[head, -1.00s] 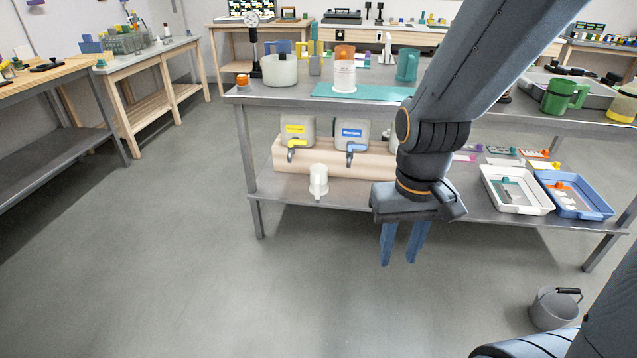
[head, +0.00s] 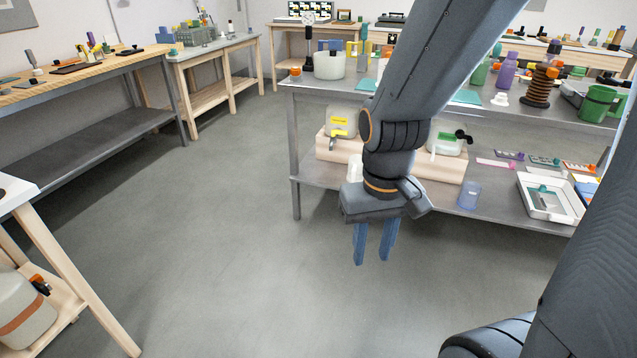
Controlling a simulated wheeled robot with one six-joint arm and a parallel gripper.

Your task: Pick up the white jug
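The white jug (head: 355,169) stands on the lower shelf of the grey table, near its front edge. It is mostly hidden behind my arm; only its left part shows. My gripper (head: 373,263) hangs with its two blue fingers pointing down, in front of the shelf and lower in the picture than the jug. The fingers are apart with nothing between them. It is not touching the jug.
A yellow-labelled container (head: 341,121) with a tap stands on a pinkish riser behind the jug. A blue clear beaker (head: 469,195) and a white tray (head: 550,198) stand further right on the shelf. Open floor lies left; a wooden stand (head: 75,270) is at near left.

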